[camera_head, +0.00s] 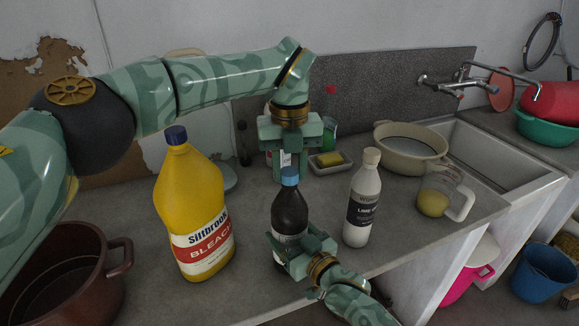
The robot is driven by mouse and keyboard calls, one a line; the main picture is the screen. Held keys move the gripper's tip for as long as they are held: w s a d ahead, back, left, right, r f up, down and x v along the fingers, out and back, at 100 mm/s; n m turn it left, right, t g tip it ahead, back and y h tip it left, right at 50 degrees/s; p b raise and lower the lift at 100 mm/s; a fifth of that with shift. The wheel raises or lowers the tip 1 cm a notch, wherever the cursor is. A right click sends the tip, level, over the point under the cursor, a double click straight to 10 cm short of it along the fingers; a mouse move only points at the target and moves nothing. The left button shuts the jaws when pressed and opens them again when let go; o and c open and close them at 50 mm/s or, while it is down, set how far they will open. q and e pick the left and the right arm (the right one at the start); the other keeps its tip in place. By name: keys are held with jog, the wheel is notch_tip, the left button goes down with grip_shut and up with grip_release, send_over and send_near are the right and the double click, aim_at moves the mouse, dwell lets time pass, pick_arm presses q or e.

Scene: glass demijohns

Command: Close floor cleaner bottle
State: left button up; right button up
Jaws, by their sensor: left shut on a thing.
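The dark bottle with a pale label (290,215) stands upright on the counter at the centre; I take it as the floor cleaner, though its label is mostly hidden. A blue cap (289,177) is at its top. My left gripper (288,168) points down from above and is shut on the blue cap. Whether the cap is seated on the neck cannot be told. My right gripper (298,246) comes from the lower right, its fingers around the bottle's lower body, which they partly hide.
A yellow bleach bottle (191,215) stands left of the dark bottle, a white bottle (361,205) right of it. A brown pot (110,278) is at lower left. A soap dish (330,168), beige basin (408,165) and measuring jug (436,204) stand behind and right, near the sink.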

pick_arm(q)
jog(key=m, duration=0.6)
jog(key=o, duration=1.2)
jog(key=shift+c, duration=0.2)
notch_tip(320, 180, up, 12)
pick_arm(e)
jog(key=o, duration=2)
jog(key=shift+c, duration=0.2)
